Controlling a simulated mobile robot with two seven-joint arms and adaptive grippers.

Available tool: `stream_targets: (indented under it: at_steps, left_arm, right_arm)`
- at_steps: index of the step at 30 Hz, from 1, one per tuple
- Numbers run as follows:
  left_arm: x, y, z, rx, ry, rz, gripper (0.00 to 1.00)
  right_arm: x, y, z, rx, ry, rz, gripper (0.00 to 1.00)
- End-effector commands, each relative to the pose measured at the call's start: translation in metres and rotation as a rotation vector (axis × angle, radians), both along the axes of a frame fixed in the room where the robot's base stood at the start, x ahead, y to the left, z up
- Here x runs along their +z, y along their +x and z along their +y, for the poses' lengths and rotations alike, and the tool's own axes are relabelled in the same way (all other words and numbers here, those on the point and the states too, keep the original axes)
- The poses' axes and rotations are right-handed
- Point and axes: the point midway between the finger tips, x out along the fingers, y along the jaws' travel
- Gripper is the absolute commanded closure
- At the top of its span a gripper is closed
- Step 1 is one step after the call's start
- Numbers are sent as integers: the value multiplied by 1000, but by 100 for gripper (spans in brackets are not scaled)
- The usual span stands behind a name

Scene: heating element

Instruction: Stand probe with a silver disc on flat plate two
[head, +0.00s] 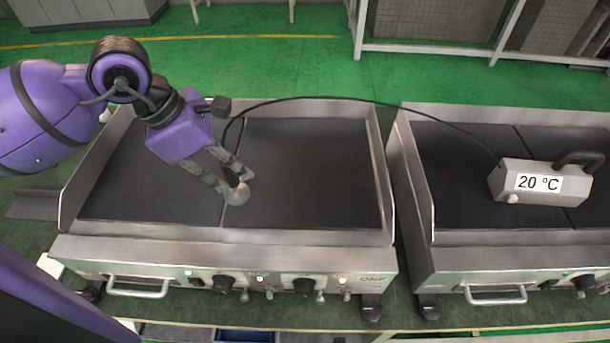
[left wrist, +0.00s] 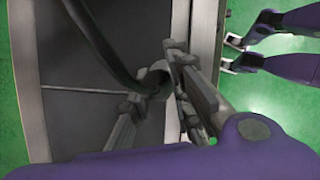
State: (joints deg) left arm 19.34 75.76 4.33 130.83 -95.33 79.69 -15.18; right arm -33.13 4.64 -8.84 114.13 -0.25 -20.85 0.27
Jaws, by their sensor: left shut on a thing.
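My left gripper (head: 232,178) is shut on the probe (head: 241,186), low over the left griddle. The probe's round silver disc (head: 235,195) shows below the fingertips, in front of the seam between the griddle's left plate (head: 150,180) and right plate (head: 310,180). I cannot tell whether the disc touches the surface. In the left wrist view the fingers (left wrist: 150,105) close around the probe's upper part (left wrist: 150,80), and its lower end is hidden. A black cable runs from the probe to a grey readout box (head: 540,183) showing 20 °C. My right gripper is not identifiable.
The readout box stands on a second griddle (head: 450,180) at the right, across a narrow gap. Raised steel walls (head: 380,170) bound the left griddle. Its front panel has knobs (head: 223,283), a handle and lit lamps. The right plate is mostly bare, with the cable arching behind.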

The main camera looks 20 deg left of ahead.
Motion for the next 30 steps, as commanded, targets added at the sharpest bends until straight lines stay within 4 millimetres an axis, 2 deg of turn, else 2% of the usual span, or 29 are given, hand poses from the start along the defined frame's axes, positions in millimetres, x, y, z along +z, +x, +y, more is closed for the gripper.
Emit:
stream_targets:
  at_steps: [5,11,18,24,30]
  left_arm:
    - [5,6,-3,71,-4,-2,100]
    - [-7,35,-21,75,-10,-4,100]
    - [-34,84,-51,72,-7,-1,100]
    - [-70,107,-63,75,-4,1,100]
    - [-83,116,-67,74,-2,0,100]
  right_arm:
    - [3,7,1,3,1,-14,60]
    - [3,10,3,5,3,-18,60]
    - [7,11,3,2,6,-21,60]
    - [4,4,3,-2,5,-7,60]
    - [1,-3,2,-5,4,5,60]
